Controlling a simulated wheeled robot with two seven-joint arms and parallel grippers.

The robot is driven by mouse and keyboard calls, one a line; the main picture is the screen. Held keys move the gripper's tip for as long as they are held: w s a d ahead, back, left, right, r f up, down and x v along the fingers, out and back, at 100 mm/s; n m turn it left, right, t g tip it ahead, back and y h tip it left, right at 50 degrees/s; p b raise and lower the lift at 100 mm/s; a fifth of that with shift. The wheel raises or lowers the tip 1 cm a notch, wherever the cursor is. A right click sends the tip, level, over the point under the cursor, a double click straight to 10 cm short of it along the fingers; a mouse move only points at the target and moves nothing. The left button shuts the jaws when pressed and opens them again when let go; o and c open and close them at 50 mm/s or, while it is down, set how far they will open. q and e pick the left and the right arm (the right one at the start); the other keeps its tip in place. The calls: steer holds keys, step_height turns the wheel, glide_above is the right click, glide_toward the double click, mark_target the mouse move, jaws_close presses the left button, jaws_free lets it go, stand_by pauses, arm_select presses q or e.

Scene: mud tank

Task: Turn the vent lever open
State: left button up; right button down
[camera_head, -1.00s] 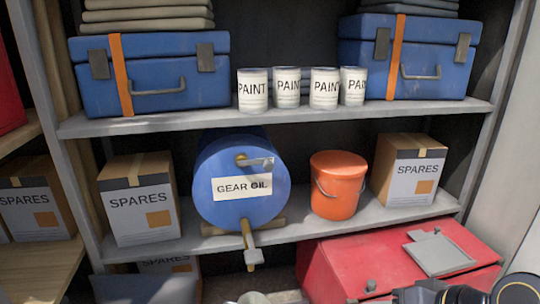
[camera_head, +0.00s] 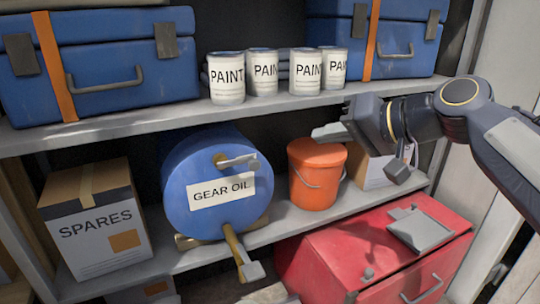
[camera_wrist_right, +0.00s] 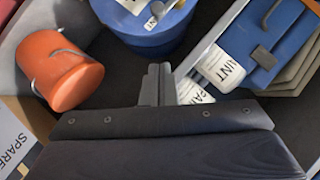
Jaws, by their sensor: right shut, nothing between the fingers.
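A blue gear oil drum (camera_head: 217,215) lies on its side on the middle shelf, its round face towards me. A grey lever (camera_head: 238,160) on a brass fitting sits near the top of that face, lying roughly level and pointing right. A second grey handle (camera_head: 250,270) hangs at the end of a brass pipe below. My right gripper (camera_head: 325,133) is shut and empty, in front of the shelves, right of the drum and apart from it. In the right wrist view its closed fingers (camera_wrist_right: 155,85) point towards the drum (camera_wrist_right: 150,42); the lever (camera_wrist_right: 155,13) shows at the top edge.
An orange bucket (camera_head: 315,180) stands right of the drum, below my gripper. A spares box (camera_head: 95,235) stands at left. Paint cans (camera_head: 263,75) and blue toolboxes (camera_head: 110,75) line the upper shelf. A red chest (camera_head: 345,250) stands below right.

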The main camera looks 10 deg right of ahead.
steer(key=s+a+f+p+x, duration=0.1)
steer(key=s+f+p+x, duration=0.1)
steer(key=x, duration=1)
steer(key=shift+w+a, duration=0.25)
steer(key=shift+a, duration=0.05)
steer(key=shift+f, duration=0.15)
